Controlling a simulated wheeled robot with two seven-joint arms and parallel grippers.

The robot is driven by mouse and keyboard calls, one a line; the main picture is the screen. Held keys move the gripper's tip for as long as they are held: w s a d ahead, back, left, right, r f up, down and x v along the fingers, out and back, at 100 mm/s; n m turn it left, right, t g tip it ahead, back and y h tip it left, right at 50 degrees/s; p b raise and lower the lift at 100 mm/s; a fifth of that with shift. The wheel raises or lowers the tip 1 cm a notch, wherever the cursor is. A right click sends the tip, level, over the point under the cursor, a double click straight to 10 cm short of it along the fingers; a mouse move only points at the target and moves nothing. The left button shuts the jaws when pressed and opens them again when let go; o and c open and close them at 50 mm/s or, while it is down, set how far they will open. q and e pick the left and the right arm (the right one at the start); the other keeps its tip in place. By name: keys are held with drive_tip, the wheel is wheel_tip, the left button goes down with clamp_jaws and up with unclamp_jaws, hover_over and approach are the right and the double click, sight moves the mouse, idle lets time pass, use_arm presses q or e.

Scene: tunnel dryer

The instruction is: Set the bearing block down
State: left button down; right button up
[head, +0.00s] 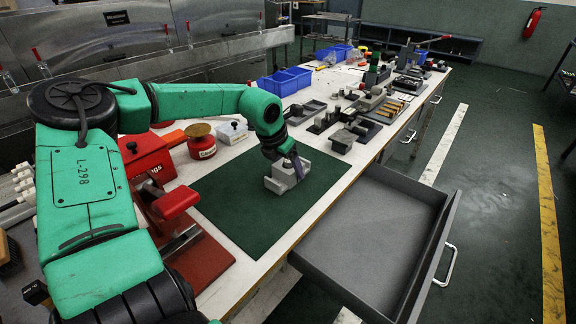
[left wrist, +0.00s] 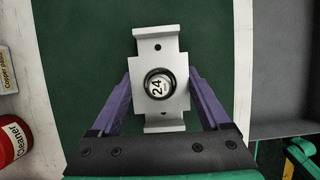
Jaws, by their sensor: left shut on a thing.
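The bearing block (head: 281,180) is a light grey block on or just above the dark green mat (head: 245,210) in the head view; I cannot tell whether it touches the mat. In the left wrist view the block (left wrist: 160,50) shows from above, with a round bore marked "24" and a hole in each end tab. My left gripper (head: 296,163) is shut on it; its purple fingers (left wrist: 160,92) lie on either side of the block. My right gripper is not in view.
An open empty grey drawer (head: 365,235) juts out right of the mat. A red vise-like tool (head: 175,205) and a red cleaner tin (head: 201,146) stand to the left. Blue bins (head: 285,81) and several grey parts and tools fill the bench behind. The mat around the block is clear.

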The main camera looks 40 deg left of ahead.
use_arm(q)
unclamp_jaws()
drive_tip(key=shift+r, duration=0.15)
drive_tip(key=shift+p+v, duration=0.35)
drive_tip(key=shift+v, duration=0.65)
drive_tip(key=v, duration=1)
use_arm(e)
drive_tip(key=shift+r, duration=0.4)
